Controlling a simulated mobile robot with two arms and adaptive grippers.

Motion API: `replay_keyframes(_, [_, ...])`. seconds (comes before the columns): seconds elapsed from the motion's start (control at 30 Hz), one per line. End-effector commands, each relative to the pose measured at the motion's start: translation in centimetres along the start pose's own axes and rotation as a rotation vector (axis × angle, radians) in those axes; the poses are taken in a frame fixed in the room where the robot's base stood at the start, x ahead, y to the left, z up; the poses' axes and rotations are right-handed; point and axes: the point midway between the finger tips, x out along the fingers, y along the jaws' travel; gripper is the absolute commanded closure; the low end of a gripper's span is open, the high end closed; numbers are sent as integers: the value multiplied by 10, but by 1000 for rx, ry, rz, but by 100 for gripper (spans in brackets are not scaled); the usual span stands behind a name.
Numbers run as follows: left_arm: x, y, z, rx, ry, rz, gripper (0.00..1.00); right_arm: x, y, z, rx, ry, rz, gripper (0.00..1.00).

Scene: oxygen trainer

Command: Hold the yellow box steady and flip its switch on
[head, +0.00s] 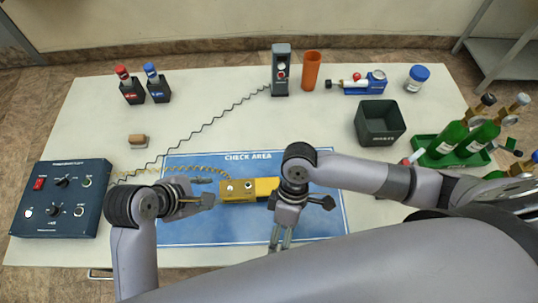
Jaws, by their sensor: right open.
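The yellow box (237,191) lies on the blue check-area mat (200,231), with small round parts on its top face. Its right part is partly hidden behind my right arm. I cannot make out the switch or its position. My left gripper (209,190) is just left of the box's left end, its fingers apart and nothing seen between them. I cannot tell if it touches the box. My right gripper (280,241) is open and empty, near the mat's front edge, in front of the box's right part.
A dark blue control panel (62,225) stands at the left, with a coiled cord running right. A grey handheld device (281,72), an orange cup (312,70) and a dark bin (380,128) stand at the back. Green bottles (446,139) stand in a green tray at right.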

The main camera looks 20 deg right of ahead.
Motion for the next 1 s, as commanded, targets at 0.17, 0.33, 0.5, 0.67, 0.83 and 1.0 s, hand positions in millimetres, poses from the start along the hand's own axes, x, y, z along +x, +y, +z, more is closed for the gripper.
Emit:
replay_keyframes(0.17, [0,0,0,0,0,0,67,-82,40,-46,-217,-7,251,24])
replay_keyframes(0.33, [0,0,0,0,0,0,67,-140,57,-67,-325,-38,411,24])
replay_keyframes(0.5, [0,0,0,0,0,0,67,-166,63,-74,-362,-56,481,24])
replay_keyframes(0.67, [0,0,0,0,0,0,67,-161,68,-75,-368,-60,488,24])
replay_keyframes(0.83, [0,0,0,0,0,0,67,-138,79,-74,-363,-62,484,24])
replay_keyframes(1.0, [0,0,0,0,0,0,67,-108,96,-75,-363,-64,487,24])
